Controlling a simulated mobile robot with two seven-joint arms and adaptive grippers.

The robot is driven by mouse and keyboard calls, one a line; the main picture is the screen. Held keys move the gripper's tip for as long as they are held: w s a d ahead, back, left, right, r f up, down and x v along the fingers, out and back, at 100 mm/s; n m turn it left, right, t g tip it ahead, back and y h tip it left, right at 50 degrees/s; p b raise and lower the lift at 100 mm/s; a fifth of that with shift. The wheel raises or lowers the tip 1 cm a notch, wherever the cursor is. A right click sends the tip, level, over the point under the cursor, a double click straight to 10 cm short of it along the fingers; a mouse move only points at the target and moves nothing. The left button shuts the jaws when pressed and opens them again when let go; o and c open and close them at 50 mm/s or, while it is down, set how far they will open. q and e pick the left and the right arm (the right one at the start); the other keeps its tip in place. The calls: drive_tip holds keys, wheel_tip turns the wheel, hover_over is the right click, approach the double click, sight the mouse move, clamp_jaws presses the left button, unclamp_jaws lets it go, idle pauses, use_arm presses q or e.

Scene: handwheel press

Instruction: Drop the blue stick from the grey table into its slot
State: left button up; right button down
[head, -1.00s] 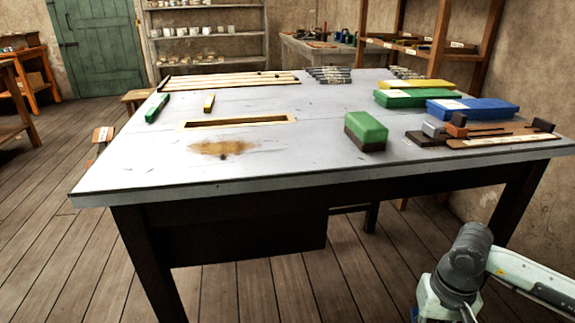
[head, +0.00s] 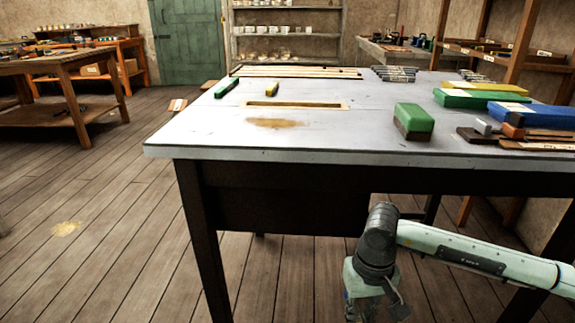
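The grey table (head: 330,140) fills the middle and right of the head view. On its far left part lie a green stick (head: 227,87) and a short yellow stick (head: 272,89). I cannot make out a blue stick on the table. A long slot with a pale wooden frame (head: 335,106) is set in the tabletop, in front of the two sticks. My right arm comes in from the lower right, below the table's front edge. Its gripper does not show clearly and seems to be below the picture. My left gripper is out of view.
A green-and-brown block (head: 414,120) stands near the table's front edge. A green box (head: 482,98) and a blue box (head: 548,115) lie at the right. Pale strips (head: 297,71) lie at the back. The floor (head: 100,230) left of the table is open.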

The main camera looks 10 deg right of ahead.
drive_tip(key=shift+w+a+f, duration=0.15)
drive_tip(key=shift+a+f, duration=0.15)
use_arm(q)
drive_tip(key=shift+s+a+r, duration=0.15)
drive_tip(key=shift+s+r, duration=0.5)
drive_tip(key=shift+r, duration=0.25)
use_arm(e)
drive_tip(key=shift+a, duration=0.1)
